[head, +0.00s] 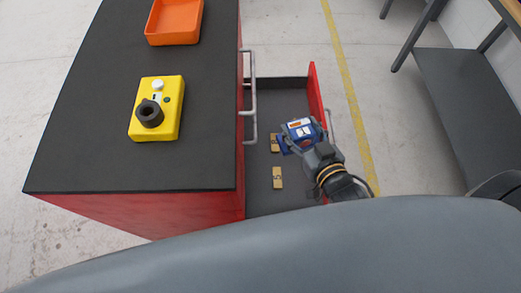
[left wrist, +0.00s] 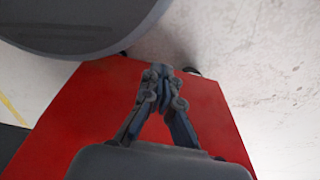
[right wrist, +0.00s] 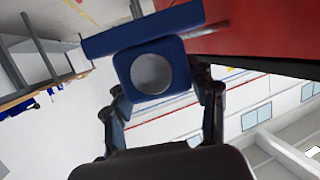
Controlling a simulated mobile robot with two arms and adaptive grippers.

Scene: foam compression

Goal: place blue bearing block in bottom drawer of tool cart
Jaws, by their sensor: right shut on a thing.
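The blue bearing block (head: 284,146) is in my right gripper (head: 299,136), over the open drawer (head: 262,198) of the tool cart (head: 85,130). In the right wrist view the block (right wrist: 178,58) shows its round bore and wide flange, and the fingers of my right gripper (right wrist: 160,92) close on its two sides. Whether it touches the drawer floor cannot be told. The drawer has a dark floor and a red front on the right. My left gripper (left wrist: 160,72) is shut and empty, in front of a red cart surface (left wrist: 85,115); it is hidden in the head view.
Tan blocks (head: 277,178) lie on the drawer floor. A yellow box (head: 168,124) with a black ring (head: 149,113) and an orange tray (head: 174,22) stand on the cart top. A grey handle (head: 252,85) juts over the drawer. A grey shelf (head: 465,100) stands at right.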

